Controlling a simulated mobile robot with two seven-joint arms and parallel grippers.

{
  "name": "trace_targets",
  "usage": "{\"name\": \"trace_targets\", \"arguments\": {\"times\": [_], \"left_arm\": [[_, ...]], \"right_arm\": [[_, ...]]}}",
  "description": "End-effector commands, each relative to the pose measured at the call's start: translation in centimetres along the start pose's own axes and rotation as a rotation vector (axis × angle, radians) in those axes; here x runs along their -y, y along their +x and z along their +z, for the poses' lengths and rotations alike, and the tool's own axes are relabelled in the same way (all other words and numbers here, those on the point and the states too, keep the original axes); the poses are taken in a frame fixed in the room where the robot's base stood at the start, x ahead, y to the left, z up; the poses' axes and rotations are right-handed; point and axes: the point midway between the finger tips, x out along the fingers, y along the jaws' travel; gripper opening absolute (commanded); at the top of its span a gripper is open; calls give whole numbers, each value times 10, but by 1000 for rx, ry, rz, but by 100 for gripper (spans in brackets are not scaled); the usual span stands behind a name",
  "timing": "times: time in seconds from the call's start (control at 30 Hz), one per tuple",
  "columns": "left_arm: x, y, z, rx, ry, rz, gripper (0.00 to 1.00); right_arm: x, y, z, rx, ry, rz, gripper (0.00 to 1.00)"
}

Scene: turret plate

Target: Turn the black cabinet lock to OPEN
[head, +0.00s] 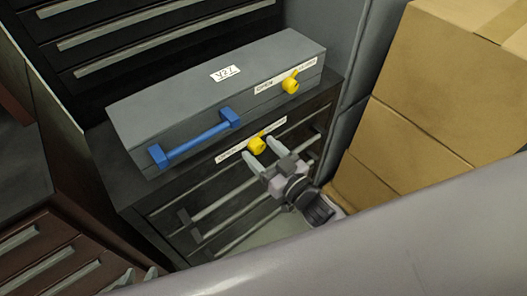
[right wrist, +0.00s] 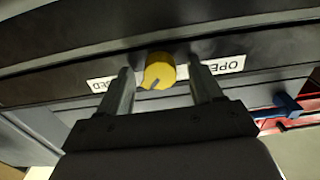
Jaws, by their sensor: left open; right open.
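The black cabinet (head: 170,208) stands under a grey box. Its yellow lock knob (head: 257,146) is on the upper front, beside a white label strip (head: 238,151). My right gripper (head: 260,150) is open at this knob, a finger on each side. In the right wrist view the yellow knob (right wrist: 158,72) lies between the two spread fingers, with gaps visible on both sides. A dark mark shows near its lower edge. The label "OPEN" (right wrist: 229,66) is partly behind the right finger, and one ending "SED" (right wrist: 103,84) is at left.
The grey box (head: 190,95) on the cabinet has a blue handle (head: 195,140), a "Y21" tag (head: 225,74) and another yellow knob (head: 290,85) above the lock. Cardboard boxes (head: 425,120) stand at right. A dark red drawer unit (head: 60,250) is at lower left.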

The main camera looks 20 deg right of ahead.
Motion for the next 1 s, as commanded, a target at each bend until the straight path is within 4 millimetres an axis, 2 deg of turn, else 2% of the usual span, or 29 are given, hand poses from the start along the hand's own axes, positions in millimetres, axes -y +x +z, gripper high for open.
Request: {"name": "trace_targets", "arguments": {"times": [0.2, 0.37, 0.4, 0.77, 1.0], "left_arm": [[0, 0, 0, 1, 0, -1, 43], [0, 0, 1, 2, 0, -1, 43], [0, 0, 1, 2, 0, -1, 43], [0, 0, 0, 2, 1, -1, 43], [0, -1, 0, 1, 1, 0, 43]], "right_arm": [[0, 0, 0, 0, 1, 0, 65], [0, 0, 0, 0, 1, 0, 13], [0, 0, 0, 0, 1, 0, 9], [0, 0, 0, 0, -49, 0, 9], [0, 0, 0, 0, -200, 0, 9]]}}
